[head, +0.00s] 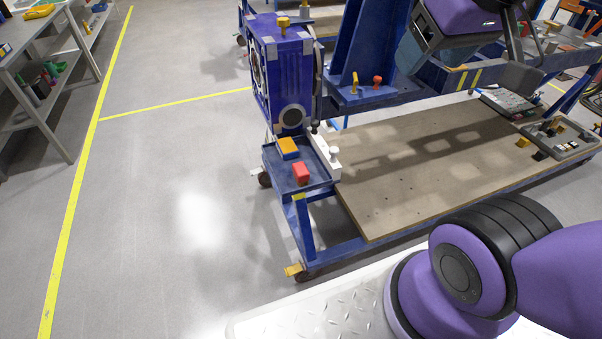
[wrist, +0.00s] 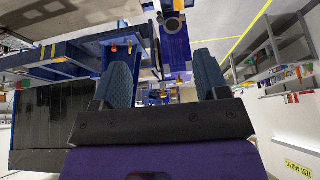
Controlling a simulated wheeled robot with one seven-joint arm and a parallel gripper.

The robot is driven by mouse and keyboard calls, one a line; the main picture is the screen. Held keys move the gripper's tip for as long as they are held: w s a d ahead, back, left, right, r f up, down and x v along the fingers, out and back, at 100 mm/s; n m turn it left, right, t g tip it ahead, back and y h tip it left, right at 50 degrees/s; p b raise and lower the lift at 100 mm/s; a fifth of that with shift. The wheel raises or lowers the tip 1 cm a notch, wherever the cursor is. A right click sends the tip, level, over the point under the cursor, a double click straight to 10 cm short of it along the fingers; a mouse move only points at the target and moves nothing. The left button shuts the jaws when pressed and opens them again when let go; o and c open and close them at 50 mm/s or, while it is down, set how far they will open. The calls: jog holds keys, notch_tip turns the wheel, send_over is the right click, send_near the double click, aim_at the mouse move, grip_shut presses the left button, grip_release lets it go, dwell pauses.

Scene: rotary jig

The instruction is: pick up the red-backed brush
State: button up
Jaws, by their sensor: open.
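A small red block-shaped thing (head: 300,173), which looks like the red-backed brush, sits on the blue tray (head: 318,183) at the near left corner of the jig frame. Its bristles cannot be made out. My gripper (wrist: 163,62) shows in the wrist view with its two dark padded fingers spread apart and nothing held between them. It is well away from the tray, and I cannot pick out the brush in the wrist view. In the head view my purple wrist (head: 462,16) is at the upper right, over the jig's far side.
A white bar with knobs (head: 325,155) borders the tray on the right. A purple-blue box (head: 283,75) stands behind. The wooden deck (head: 390,205) is mostly bare; the floor at left is open.

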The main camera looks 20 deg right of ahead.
jog(key=shift+o, duration=0.4)
jog(key=g, duration=0.5)
send_over(301, 168)
jog(key=f, duration=3.6)
jog(key=shift+w+d+f, duration=0.3)
jog(key=shift+w+f, duration=0.05)
notch_tip(301, 168, down, 6)
jog(key=shift+a+f, duration=0.1)
jog(key=shift+f, duration=0.05)
jog(key=shift+s+a+f, duration=0.15)
jog(key=shift+f, duration=1.2)
jog(key=shift+s+a+f, duration=0.1)
jog(key=shift+s+f, duration=0.05)
jog(key=shift+f, duration=1.15)
